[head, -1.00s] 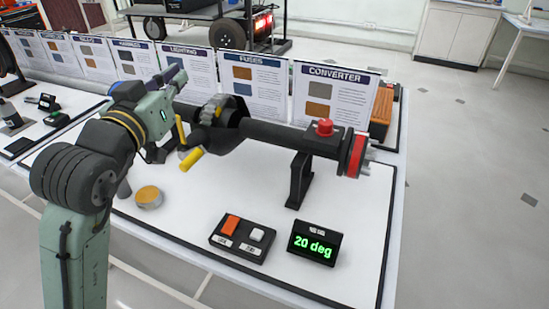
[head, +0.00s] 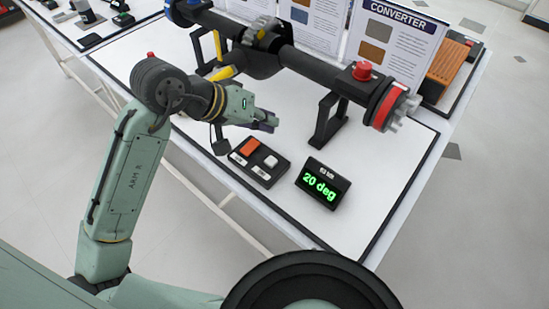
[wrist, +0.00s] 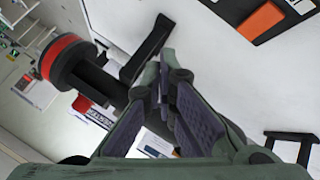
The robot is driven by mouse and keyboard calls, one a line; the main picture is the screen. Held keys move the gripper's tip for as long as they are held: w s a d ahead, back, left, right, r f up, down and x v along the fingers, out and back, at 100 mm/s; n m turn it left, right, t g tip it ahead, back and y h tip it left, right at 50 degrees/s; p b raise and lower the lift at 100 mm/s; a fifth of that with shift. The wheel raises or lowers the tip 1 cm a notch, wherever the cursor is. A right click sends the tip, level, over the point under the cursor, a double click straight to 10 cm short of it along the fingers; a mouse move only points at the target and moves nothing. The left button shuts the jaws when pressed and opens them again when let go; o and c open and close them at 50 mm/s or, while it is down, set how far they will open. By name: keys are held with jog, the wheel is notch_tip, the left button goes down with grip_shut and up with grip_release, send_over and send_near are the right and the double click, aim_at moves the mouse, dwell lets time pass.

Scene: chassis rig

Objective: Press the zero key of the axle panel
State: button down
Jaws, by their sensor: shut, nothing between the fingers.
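The axle panel (head: 262,181) is a low black box on the white table, with an orange key (head: 250,146) and a white key (head: 271,161). Small white labels lie beside the keys, too small to read, so I cannot tell which key is zero. The orange key also shows at the top right of the wrist view (wrist: 257,23). The display (head: 322,184) right of the panel reads 20 deg in green. My gripper (head: 270,121) is shut and empty, above and behind the panel, apart from the keys. Its fingers also show in the wrist view (wrist: 168,65).
The dark axle (head: 310,66) stands on black supports behind my gripper, with a red button (head: 362,70) and a red-banded hub (head: 390,108) at its right end. Converter and other boards stand behind. The table around the panel is mostly clear.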

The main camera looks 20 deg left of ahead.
aim_at(268, 158)
jog(key=shift+f, duration=0.1)
notch_tip(268, 158, down, 8)
jog(key=b, duration=0.7)
jog(key=shift+f, duration=0.25)
jog(key=shift+f, duration=0.1)
dwell(1.0)
jog(key=shift+f+b, duration=0.35)
jog(key=shift+b, duration=0.05)
jog(key=shift+f+b, duration=0.45)
jog(key=shift+f, duration=0.05)
dwell(0.5)
jog(key=shift+r, duration=0.15)
jog(key=shift+r+p, duration=0.7)
jog(key=shift+r, duration=0.1)
